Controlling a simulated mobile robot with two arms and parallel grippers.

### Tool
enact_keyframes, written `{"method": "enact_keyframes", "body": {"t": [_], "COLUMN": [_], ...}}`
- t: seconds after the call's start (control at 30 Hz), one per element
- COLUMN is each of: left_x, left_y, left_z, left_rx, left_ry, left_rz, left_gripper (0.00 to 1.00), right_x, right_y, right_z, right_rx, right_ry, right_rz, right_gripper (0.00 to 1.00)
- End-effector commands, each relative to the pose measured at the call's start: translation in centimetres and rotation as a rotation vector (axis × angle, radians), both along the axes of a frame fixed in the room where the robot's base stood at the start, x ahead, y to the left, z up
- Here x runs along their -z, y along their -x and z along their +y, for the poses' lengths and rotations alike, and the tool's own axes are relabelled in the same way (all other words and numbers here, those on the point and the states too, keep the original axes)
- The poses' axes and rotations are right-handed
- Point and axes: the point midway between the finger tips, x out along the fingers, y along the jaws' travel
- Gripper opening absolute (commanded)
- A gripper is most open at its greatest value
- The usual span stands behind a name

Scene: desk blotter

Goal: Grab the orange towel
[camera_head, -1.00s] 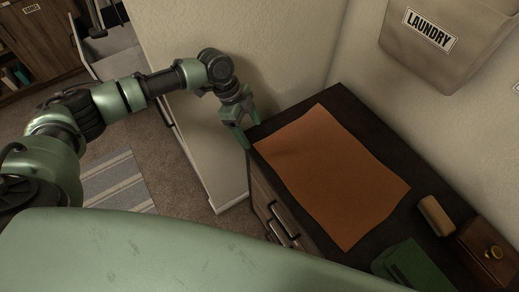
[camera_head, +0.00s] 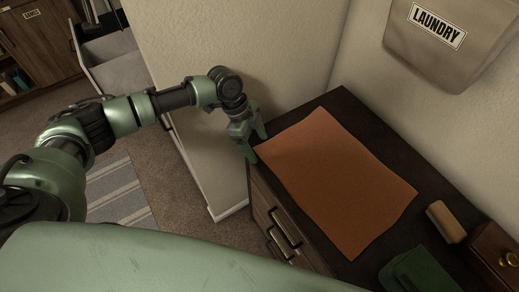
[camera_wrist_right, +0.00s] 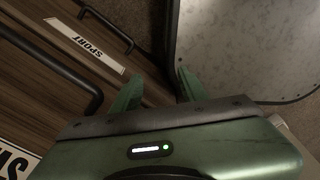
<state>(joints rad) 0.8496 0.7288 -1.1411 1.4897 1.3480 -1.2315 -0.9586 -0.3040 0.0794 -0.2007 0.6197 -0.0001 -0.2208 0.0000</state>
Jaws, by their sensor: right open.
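The orange towel (camera_head: 340,185) lies flat and spread out on the dark top of a drawer cabinet in the head view. My left gripper (camera_head: 258,148) is open at the towel's left corner, by the cabinet's edge. One fingertip is close beside that corner and the other is near the towel's upper left edge. I cannot tell whether they touch the cloth. My right gripper (camera_wrist_right: 158,90) is open and empty in the right wrist view, in front of drawer fronts and away from the towel.
A tan block (camera_head: 446,222), a green item (camera_head: 420,272) and a brown box (camera_head: 495,252) sit right of the towel on the cabinet top (camera_head: 385,135). A laundry bag (camera_head: 440,40) hangs on the wall. A drawer label (camera_wrist_right: 85,40) shows in the right wrist view.

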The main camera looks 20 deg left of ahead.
Motion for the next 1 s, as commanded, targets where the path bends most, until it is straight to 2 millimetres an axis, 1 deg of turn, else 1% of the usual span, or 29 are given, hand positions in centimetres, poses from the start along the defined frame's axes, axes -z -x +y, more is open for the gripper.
{"method": "enact_keyframes", "body": {"t": [0.03,0.07,0.47,0.77,0.87,1.0], "left_x": [0.0,0.0,0.1,-0.2,-1.4,-4.3], "left_y": [0.0,0.0,0.0,0.0,0.0,0.0], "left_z": [0.0,0.0,0.0,0.0,0.0,0.0], "left_rx": [0.000,0.000,0.000,0.000,0.000,0.000], "left_ry": [0.000,0.000,0.000,-0.001,0.000,0.001], "left_rz": [0.001,0.001,0.001,0.001,0.000,0.000], "left_gripper": [0.60,0.56,0.00,0.00,0.00,0.00], "right_x": [0.0,0.0,0.0,-0.3,-1.4,-4.1], "right_y": [0.0,-0.1,-0.3,-0.4,-0.4,-0.5], "right_z": [0.1,0.1,0.1,0.1,0.0,0.0], "right_rx": [0.000,0.000,0.000,0.001,0.001,0.001], "right_ry": [0.000,0.000,-0.001,-0.001,0.000,0.000], "right_rz": [-0.001,-0.001,-0.004,-0.005,-0.005,-0.006], "right_gripper": [0.43,0.43,0.43,0.43,0.43,0.43]}}
